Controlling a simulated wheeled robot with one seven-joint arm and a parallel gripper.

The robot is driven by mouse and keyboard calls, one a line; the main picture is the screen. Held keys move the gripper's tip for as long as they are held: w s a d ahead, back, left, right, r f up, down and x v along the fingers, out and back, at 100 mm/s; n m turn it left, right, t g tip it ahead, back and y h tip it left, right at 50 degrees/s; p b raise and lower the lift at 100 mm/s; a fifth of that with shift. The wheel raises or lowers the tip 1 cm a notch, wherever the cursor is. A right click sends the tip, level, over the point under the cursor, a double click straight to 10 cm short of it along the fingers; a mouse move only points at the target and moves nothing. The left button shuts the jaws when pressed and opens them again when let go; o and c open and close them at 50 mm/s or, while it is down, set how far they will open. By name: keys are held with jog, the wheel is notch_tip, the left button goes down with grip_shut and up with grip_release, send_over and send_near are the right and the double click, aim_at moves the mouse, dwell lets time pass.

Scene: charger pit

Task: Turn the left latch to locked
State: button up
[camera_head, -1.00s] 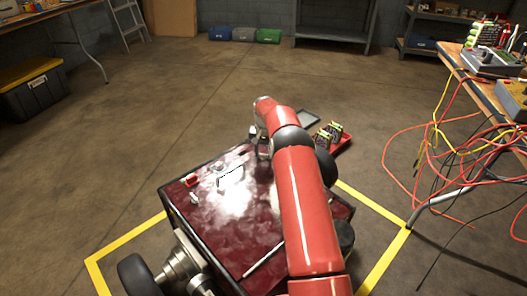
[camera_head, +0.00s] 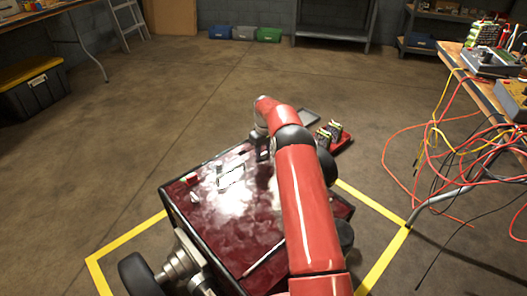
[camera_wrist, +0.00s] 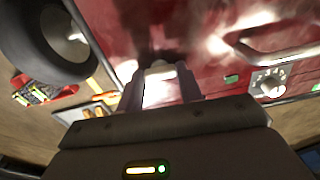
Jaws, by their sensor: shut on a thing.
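A dark red lid (camera_head: 215,225) lies under my arm. My gripper (camera_wrist: 160,88) is at its far edge and is shut on a pale metal latch (camera_wrist: 158,70), the left one of two in the wrist view. The fingers hide most of this latch, so its angle is unclear. The other latch, a silver knob (camera_wrist: 268,86), stands apart to the right, beside a small green light (camera_wrist: 231,79). In the head view my gripper (camera_head: 262,150) is largely hidden by the wrist.
A metal handle (camera_wrist: 280,50) rises from the lid near the silver knob. A black wheel (camera_wrist: 55,42) is close on the left in the wrist view. A red tray (camera_head: 343,143) lies on the floor beyond my arm. Cables (camera_head: 440,150) hang at the right.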

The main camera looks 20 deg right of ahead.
aim_at(264, 154)
jog(key=shift+n, duration=0.5)
jog(key=o, duration=1)
notch_tip(264, 154, up, 8)
jog(key=shift+s+f, duration=0.1)
